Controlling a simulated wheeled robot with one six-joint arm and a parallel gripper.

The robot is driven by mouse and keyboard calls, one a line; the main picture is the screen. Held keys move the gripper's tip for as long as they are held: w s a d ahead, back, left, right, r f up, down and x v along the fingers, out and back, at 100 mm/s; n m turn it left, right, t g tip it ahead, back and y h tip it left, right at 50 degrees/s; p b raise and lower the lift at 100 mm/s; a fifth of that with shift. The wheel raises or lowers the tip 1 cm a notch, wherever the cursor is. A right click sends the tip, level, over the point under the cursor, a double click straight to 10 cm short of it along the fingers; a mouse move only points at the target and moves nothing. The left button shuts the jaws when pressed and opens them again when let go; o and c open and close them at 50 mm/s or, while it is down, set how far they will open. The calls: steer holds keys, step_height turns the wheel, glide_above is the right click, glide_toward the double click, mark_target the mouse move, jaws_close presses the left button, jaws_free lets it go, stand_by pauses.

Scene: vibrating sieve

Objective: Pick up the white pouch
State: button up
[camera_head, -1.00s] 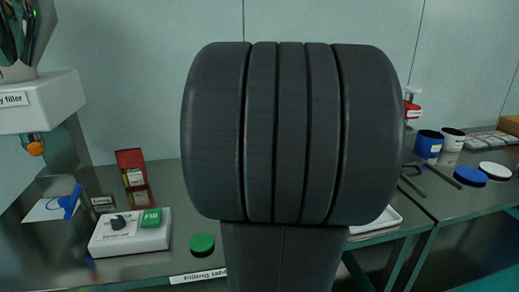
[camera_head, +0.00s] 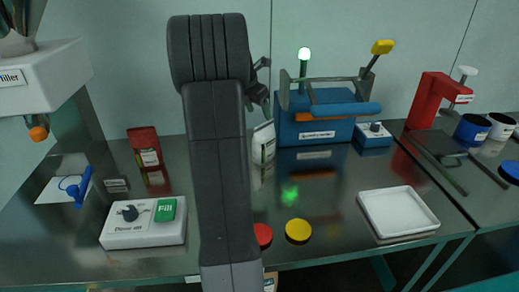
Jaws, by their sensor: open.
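The white pouch (camera_head: 263,143) stands upright on the steel table, just right of my arm and left of the blue sealing machine. Its left part is hidden behind my arm, and a green mark shows on its front. My gripper (camera_head: 262,84) is above the pouch, pointing right and away, partly hidden behind my arm's dark joint. Its fingers are dark and small in this view, open and holding nothing. It is apart from the pouch.
A blue machine (camera_head: 312,130) with a raised yellow-knobbed lever stands close right of the pouch. A red pouch (camera_head: 144,147), a control box (camera_head: 143,222), a white tray (camera_head: 398,212), a red lid (camera_head: 262,235) and a yellow lid (camera_head: 298,230) are on the table.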

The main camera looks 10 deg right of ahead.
mark_target(266, 129)
steer(key=x, duration=1)
jaws_close()
